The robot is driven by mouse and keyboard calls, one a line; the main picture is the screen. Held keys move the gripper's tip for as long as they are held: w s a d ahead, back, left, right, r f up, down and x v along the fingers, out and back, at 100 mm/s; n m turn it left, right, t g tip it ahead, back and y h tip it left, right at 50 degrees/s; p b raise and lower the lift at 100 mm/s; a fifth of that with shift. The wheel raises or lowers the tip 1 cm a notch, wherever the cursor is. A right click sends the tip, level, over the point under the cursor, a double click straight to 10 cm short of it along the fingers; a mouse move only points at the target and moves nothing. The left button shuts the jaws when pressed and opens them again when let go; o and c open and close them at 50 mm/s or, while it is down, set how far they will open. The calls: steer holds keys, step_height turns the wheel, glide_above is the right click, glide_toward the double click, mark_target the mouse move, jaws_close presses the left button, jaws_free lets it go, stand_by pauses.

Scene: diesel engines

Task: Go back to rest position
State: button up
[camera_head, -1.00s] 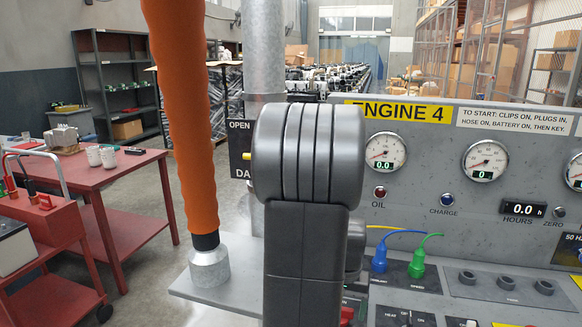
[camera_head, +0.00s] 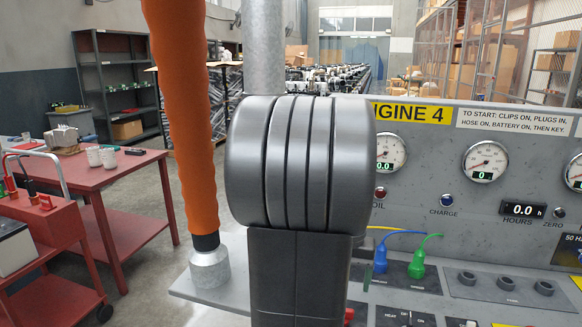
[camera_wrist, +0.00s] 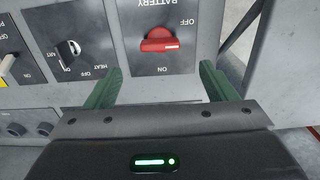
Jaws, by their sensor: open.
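My gripper (camera_wrist: 158,88) shows in the wrist view with its two green fingers wide apart and nothing between them. Beyond the fingers is the grey panel with a red battery knob (camera_wrist: 160,40), which lies between OFF and ON labels. The HEAT switch (camera_wrist: 68,50) is to its left.
An orange hose (camera_head: 180,120) hangs left of my arm, its metal end (camera_head: 209,270) at a grey ledge. Blue (camera_head: 380,260) and green (camera_head: 417,265) plugs sit on the panel. A red table (camera_head: 90,180) and red cart (camera_head: 40,235) stand at left, with open floor between.

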step_height(320, 180, down, 10)
steer(key=shift+s+r, duration=0.1)
steer(key=shift+r+m, duration=0.2)
steer(key=shift+m, duration=1)
steer(key=m, duration=0.4)
step_height(320, 180, up, 14)
steer(key=s, duration=0.2)
steer(key=shift+s+d+f, duration=0.2)
steer(key=shift+d+f, duration=0.05)
steer(key=shift+d, duration=0.1)
steer(key=shift+s, duration=0.1)
